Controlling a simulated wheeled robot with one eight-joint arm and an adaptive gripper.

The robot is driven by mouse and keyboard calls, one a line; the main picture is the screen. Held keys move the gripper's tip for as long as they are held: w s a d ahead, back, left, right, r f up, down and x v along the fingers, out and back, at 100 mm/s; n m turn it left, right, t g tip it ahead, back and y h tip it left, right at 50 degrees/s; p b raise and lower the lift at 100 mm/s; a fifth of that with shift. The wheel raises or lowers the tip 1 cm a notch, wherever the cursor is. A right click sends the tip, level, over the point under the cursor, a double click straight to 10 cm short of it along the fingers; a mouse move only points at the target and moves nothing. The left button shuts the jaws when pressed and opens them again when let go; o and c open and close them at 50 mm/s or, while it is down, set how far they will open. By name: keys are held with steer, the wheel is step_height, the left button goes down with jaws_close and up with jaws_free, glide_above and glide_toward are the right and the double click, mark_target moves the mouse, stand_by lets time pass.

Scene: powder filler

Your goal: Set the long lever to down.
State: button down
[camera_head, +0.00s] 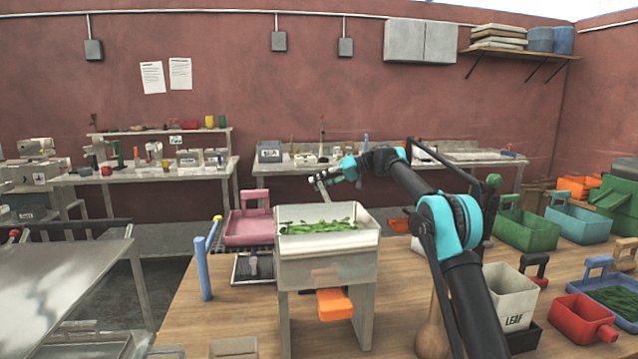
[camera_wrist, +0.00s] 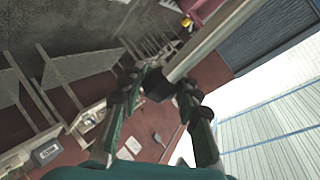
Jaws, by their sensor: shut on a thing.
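The long lever (camera_head: 324,190) is a pale grey bar rising at a slant behind the right part of the grey hopper (camera_head: 325,258). In the wrist view the lever (camera_wrist: 207,45) runs from the top right down to a dark end between my fingers. My gripper (camera_head: 342,175) is at the lever's upper end, above the hopper's back rim. In the wrist view my gripper (camera_wrist: 158,84) has its two fingers closed around the dark end. The lever's lower end is hidden behind the hopper.
The hopper holds green leaves, with an orange part (camera_head: 334,304) at its front. A blue post (camera_head: 202,268) with a yellow-tipped bar and a pink tray (camera_head: 248,230) stand left. A white LEAF bin (camera_head: 510,292) and a red scoop (camera_head: 582,319) stand right.

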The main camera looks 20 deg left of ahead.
steer(key=c, duration=1.1)
jaws_free()
steer(key=shift+o, duration=0.2)
steer(key=v, duration=1.2)
